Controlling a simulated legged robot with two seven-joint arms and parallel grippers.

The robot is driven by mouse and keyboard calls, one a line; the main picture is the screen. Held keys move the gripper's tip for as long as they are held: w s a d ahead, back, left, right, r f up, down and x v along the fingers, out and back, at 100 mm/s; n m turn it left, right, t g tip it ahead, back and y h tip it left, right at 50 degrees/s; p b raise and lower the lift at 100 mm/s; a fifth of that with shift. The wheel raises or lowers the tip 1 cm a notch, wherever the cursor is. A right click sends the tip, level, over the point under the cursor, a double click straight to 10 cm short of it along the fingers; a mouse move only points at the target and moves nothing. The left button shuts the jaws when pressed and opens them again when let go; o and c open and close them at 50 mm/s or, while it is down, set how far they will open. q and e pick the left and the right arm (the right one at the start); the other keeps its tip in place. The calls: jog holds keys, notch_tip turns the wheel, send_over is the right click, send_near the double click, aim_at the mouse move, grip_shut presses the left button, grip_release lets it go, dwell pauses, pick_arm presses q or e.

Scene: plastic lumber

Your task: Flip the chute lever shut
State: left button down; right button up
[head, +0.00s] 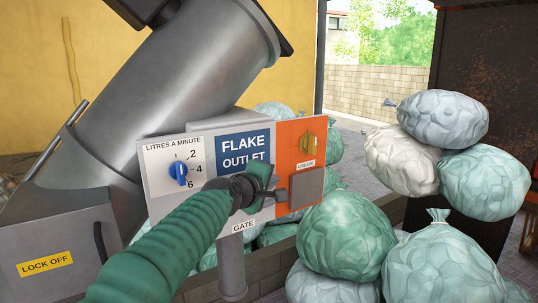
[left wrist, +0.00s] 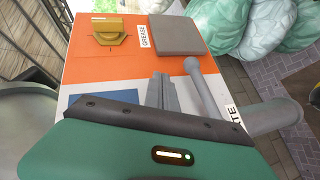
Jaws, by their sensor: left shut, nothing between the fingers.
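The lever is a grey rod with a rounded end. In the left wrist view the lever (left wrist: 203,90) runs from beside the GATE label up toward the orange part of the panel. In the head view only its end (head: 281,194) shows, just right of my gripper; my arm and hand hide the rest. My left gripper (head: 266,178) is in front of the FLAKE OUTLET panel (head: 215,194). In the left wrist view its fingers (left wrist: 160,90) are together and empty, just left of the rod. I cannot tell whether they touch it. My right gripper is not in view.
The panel also carries a blue dial (head: 179,170), a yellow grease knob (head: 307,142) and a grey square cover (head: 306,187). A large grey chute (head: 190,85) rises behind it. Stuffed bags (head: 346,236) crowd the right side. A grey pipe (head: 232,268) hangs below the panel.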

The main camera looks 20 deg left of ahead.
pick_arm(q)
jog(key=s+d+r, duration=0.4)
jog(key=r, duration=0.5)
jog(key=shift+b, duration=0.3)
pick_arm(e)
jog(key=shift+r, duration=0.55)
